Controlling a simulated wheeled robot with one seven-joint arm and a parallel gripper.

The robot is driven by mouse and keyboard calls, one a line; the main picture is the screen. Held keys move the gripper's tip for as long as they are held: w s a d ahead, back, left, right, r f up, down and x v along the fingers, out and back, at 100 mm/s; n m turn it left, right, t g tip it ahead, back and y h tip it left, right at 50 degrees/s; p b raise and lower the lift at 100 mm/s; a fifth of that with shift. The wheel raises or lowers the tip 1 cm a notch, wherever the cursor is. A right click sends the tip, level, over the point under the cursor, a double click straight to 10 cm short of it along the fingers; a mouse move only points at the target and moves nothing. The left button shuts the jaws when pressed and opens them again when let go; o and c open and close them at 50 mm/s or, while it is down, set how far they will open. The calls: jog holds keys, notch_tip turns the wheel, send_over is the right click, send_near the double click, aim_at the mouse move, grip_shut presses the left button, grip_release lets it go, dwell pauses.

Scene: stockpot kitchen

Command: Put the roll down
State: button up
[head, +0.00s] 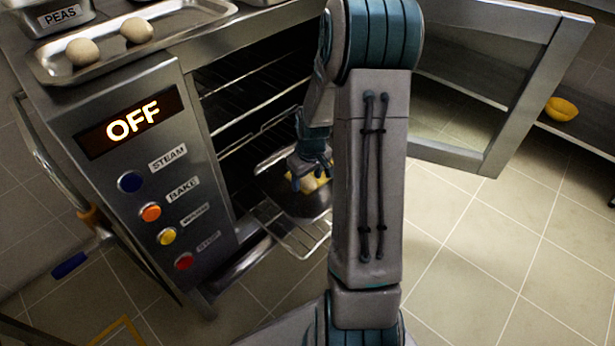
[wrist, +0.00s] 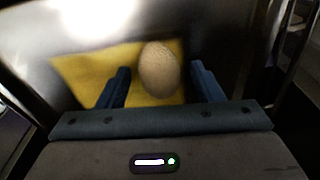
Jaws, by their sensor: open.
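The roll (wrist: 159,70) is a pale, egg-shaped piece of dough. In the wrist view it lies on a yellow sheet (wrist: 75,78) on a shiny metal tray (wrist: 130,22). My gripper (wrist: 163,82) is open, with one blue finger on each side of the roll and a visible gap at each. In the head view my gripper (head: 309,176) is over the tray (head: 308,204), on a rack pulled partly out of the oven. The yellow sheet shows beneath it there, and the roll is mostly hidden by the fingers.
The oven (head: 255,90) stands open, its door (head: 500,75) swung to the right. Its panel reads OFF above several coloured buttons. Another tray (head: 100,66) with two rolls sits on top, near a PEAS container (head: 50,17). A yellow bowl (head: 561,109) is on a shelf at right.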

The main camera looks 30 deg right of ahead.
aim_at(310, 182)
notch_tip(310, 182, up, 12)
jog(key=s+p, duration=0.1)
jog(key=p, duration=0.4)
jog(key=s+a+r+m, duration=0.1)
jog(key=s+a+r, duration=0.4)
jog(key=s+a, duration=0.2)
jog(key=s+a+r, duration=0.5)
jog(key=s+a, duration=0.2)
jog(key=s, duration=0.3)
jog(key=shift+s+a+m, duration=0.15)
jog(key=shift+s+m, duration=0.05)
jog(key=shift+m, duration=0.2)
jog(key=shift+r, duration=0.1)
dwell(0.4)
